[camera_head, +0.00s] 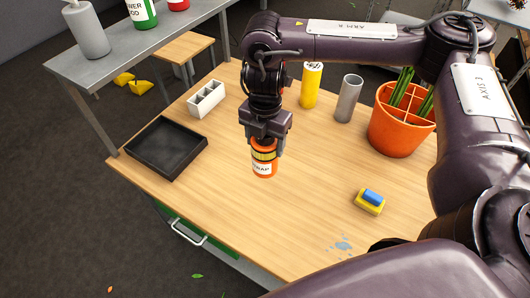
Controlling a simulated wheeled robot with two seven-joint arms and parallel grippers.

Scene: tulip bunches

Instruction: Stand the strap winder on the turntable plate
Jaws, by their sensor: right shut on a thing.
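An orange cylinder with a yellow band and a white label (263,168), which I take for the strap winder, hangs upright under my right gripper (265,142). The right gripper points down and is shut on its top part. The cylinder shows over the middle left of the wooden table; I cannot tell whether its base touches the wood. I do not make out a turntable plate in this view. My left gripper is not in view.
A black tray (127,152) and a white divided box (206,98) are left. A yellow cylinder (311,88), a grey cylinder (348,98) and an orange pot (397,128) stand behind right. A yellow-blue block (369,202) lies near a puddle (342,243). The wooden table (235,215) has clear room in front.

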